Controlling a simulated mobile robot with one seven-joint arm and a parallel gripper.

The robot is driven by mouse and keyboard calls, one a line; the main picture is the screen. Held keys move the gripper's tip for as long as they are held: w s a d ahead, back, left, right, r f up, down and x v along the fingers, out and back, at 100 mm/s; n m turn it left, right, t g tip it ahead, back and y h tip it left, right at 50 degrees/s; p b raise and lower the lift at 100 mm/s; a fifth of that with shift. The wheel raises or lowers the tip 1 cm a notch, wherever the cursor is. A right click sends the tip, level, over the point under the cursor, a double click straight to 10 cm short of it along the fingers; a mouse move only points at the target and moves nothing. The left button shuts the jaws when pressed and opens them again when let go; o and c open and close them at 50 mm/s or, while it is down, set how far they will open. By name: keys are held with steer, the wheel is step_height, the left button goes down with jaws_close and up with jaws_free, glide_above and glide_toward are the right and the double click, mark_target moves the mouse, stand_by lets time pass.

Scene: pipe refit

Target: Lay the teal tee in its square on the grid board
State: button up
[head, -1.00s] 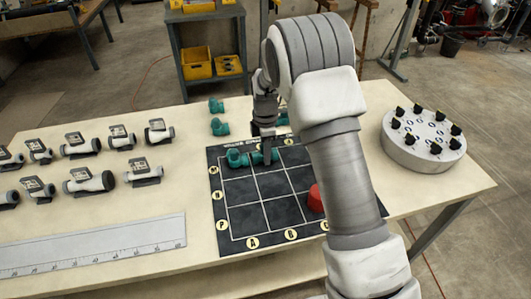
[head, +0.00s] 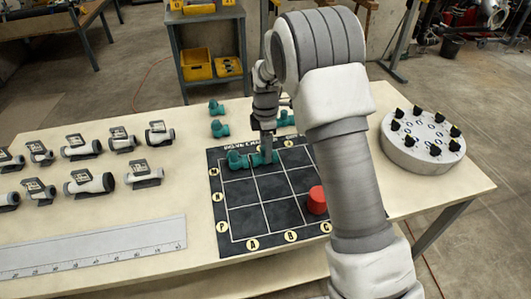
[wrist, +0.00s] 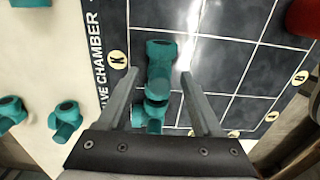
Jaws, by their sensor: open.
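Teal fittings lie in line along the far row of the dark grid board (head: 240,222). One teal fitting (head: 237,160) is in the far left square, and the teal tee (head: 273,157) is to its right, around the far middle square. In the wrist view the tee (wrist: 160,52) lies flat on the board, with the other fitting (wrist: 155,118) below it. I cannot tell whether the two touch. My gripper (head: 267,157) is open above the tee. Its fingers (wrist: 160,75) stand either side of the teal parts. The fingers hide part of the tee in the head view.
A red cylinder (head: 316,200) stands on the board's right side. More teal fittings (head: 219,128) lie beyond the board. Grey valve pieces (head: 90,183) and a ruler (head: 95,246) are at left. A round white base with black knobs (head: 422,148) is at right.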

step_height(320, 180, up, 9)
steer(key=shift+r+p, duration=0.1)
steer(key=shift+p, duration=0.4)
steer(key=shift+s+d+r, duration=0.15)
steer(key=shift+r, duration=0.2)
steer(key=s+d+r+m+t, duration=0.1)
steer(key=s+d+r+m, duration=0.2)
steer(key=s+r+m, duration=0.3)
steer(key=s+d+r+m+t, duration=0.2)
steer(key=s+d+r+m, duration=0.2)
steer(key=s+r, duration=0.4)
steer(key=s+d+m+t, duration=0.2)
steer(key=s+d+m, duration=0.2)
steer(key=s+m, duration=0.6)
steer(key=s, duration=0.7)
steer(key=shift+t, duration=0.3)
steer(key=shift+r, duration=0.1)
